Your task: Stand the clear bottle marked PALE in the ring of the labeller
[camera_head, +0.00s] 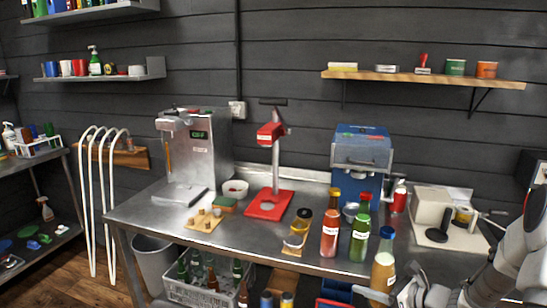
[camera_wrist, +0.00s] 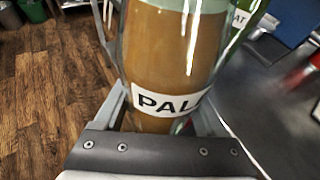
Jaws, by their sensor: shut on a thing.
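The clear bottle marked PALE (camera_head: 383,270) holds amber-brown liquid and has a blue cap. It is upright at the bench's front edge in the head view. In the wrist view the bottle (camera_wrist: 165,60) fills the middle, its PALE label facing the camera. My gripper (camera_head: 404,289) is shut on it, with a finger on each side in the wrist view (camera_wrist: 160,110). What looks like the labeller (camera_head: 433,206), a cream unit on a pale base with a dark round part, stands at the bench's right. I cannot clearly make out its ring.
A red-filled bottle (camera_head: 330,228) and a green bottle (camera_head: 360,232) stand just left of the held bottle. A red press (camera_head: 270,204), a steel machine (camera_head: 203,150) and a blue-topped machine (camera_head: 361,150) stand farther left and back. A bottle crate (camera_head: 188,292) is below.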

